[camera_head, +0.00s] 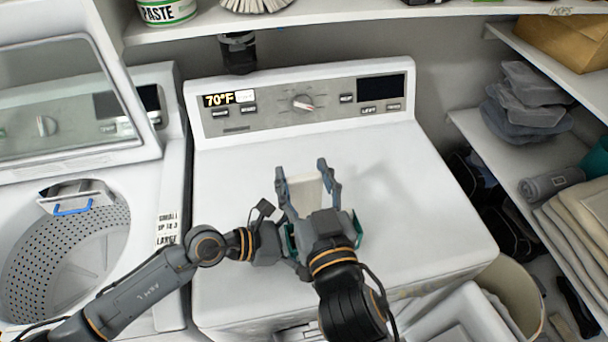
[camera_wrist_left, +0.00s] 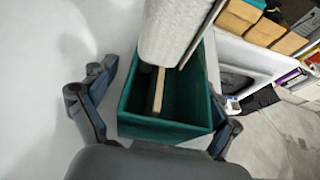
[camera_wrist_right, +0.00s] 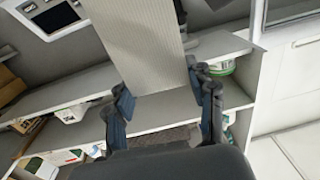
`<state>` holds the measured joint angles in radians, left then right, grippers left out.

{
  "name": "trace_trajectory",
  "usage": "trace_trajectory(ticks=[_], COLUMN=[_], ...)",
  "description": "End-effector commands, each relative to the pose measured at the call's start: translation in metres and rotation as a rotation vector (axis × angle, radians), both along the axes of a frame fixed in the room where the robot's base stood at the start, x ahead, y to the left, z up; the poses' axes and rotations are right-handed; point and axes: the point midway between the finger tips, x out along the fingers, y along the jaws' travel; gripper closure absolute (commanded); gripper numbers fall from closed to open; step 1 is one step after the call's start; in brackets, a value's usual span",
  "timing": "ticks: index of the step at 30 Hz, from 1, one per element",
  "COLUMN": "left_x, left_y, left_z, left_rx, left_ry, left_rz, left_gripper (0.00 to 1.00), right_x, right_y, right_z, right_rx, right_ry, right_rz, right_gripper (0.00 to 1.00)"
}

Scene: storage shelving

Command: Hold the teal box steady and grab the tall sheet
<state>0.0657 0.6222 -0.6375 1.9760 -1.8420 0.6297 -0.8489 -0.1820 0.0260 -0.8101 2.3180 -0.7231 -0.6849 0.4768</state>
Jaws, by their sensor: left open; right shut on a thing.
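The teal box (camera_head: 357,228) stands on the white machine top, mostly hidden by my arms in the head view. In the left wrist view the box (camera_wrist_left: 165,130) is open-topped. A pale, ribbed tall sheet (camera_wrist_left: 170,35) and a thin tan piece (camera_wrist_left: 159,92) stand in it. My left gripper (camera_wrist_left: 162,105) is open, with a finger on either side of the box; contact is unclear. My right gripper (camera_head: 306,180) is shut on the tall sheet (camera_head: 305,193), its fingers at the sheet's two sides. The sheet (camera_wrist_right: 145,45) fills the upper middle of the right wrist view.
The machine's control panel (camera_head: 300,103) rises behind the box. An open washer drum (camera_head: 70,250) is at left. Shelves with folded cloths (camera_head: 525,105) and a beige stack (camera_head: 575,235) are at right. The machine top around the box is clear.

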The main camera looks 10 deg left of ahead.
Motion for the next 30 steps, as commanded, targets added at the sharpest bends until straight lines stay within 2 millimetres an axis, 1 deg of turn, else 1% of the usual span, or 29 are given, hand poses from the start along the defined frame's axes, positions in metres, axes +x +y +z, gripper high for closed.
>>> trace_trajectory(ticks=[5,12,18,23,30], left_x=[-0.007,-0.025,-0.036,-0.039,-0.04], left_y=[0.019,0.064,0.091,0.101,0.102], left_z=[0.007,0.025,0.038,0.044,0.045], left_rx=[0.004,0.006,0.005,0.002,0.001], left_ry=[0.001,0.004,0.004,0.002,0.0], left_rz=[0.001,0.002,0.001,0.0,0.0], left_gripper=[0.12,0.12,0.12,0.12,0.12], right_x=[0.0,0.0,0.0,0.0,0.0], right_y=[0.0,0.0,0.0,0.0,0.0], right_z=[0.0,0.0,0.0,0.0,0.0], right_rx=[0.0,0.0,0.0,0.0,0.0], right_ry=[0.0,0.0,0.0,0.0,0.0], right_rz=[0.0,0.0,0.0,0.0,0.0], right_gripper=[0.62,0.62,0.62,0.62,0.62])
